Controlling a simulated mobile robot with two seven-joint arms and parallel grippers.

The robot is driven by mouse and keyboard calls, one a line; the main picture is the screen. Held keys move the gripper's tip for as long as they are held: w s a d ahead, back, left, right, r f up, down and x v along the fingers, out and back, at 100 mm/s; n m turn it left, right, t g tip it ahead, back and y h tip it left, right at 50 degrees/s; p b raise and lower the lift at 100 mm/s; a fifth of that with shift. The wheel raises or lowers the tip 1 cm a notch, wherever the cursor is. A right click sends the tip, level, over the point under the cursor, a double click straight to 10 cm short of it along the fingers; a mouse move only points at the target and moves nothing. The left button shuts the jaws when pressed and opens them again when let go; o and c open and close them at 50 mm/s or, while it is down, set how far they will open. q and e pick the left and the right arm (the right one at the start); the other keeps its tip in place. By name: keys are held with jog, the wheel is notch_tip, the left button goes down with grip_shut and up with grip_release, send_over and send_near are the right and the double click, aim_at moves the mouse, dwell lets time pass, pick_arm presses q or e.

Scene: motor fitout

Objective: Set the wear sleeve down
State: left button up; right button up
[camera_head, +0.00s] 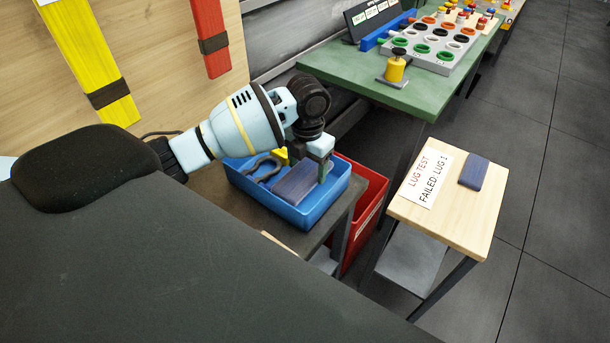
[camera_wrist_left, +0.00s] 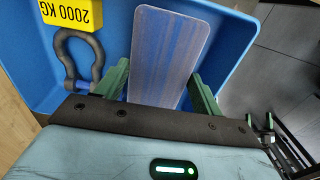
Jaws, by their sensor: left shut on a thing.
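The wear sleeve (camera_head: 296,182), a flat blue-purple piece with rounded corners, is in the blue tray (camera_head: 341,190). My left gripper (camera_head: 309,165) reaches down into the tray and is shut on the sleeve. In the left wrist view the sleeve (camera_wrist_left: 168,52) lies between the two green fingers of the left gripper (camera_wrist_left: 158,70), its lower end hidden by the gripper body. Whether the sleeve touches the tray floor cannot be told. My right gripper is not in view.
A dark shackle (camera_wrist_left: 80,57) and a yellow "2000 KG" block (camera_wrist_left: 72,12) share the tray. A red bin (camera_head: 369,205) stands beside it. A wooden stand (camera_head: 460,223) at right holds a failed lug test sign (camera_head: 427,180) and a similar blue piece (camera_head: 474,172). A green table (camera_head: 350,80) stands behind.

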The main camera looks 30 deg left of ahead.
aim_at(307, 170)
pick_arm(q)
jog(key=shift+f, duration=2.05)
jog(key=shift+f, duration=0.15)
jog(key=o, duration=1)
notch_tip(307, 170, up, 12)
jog(key=shift+r, duration=0.15)
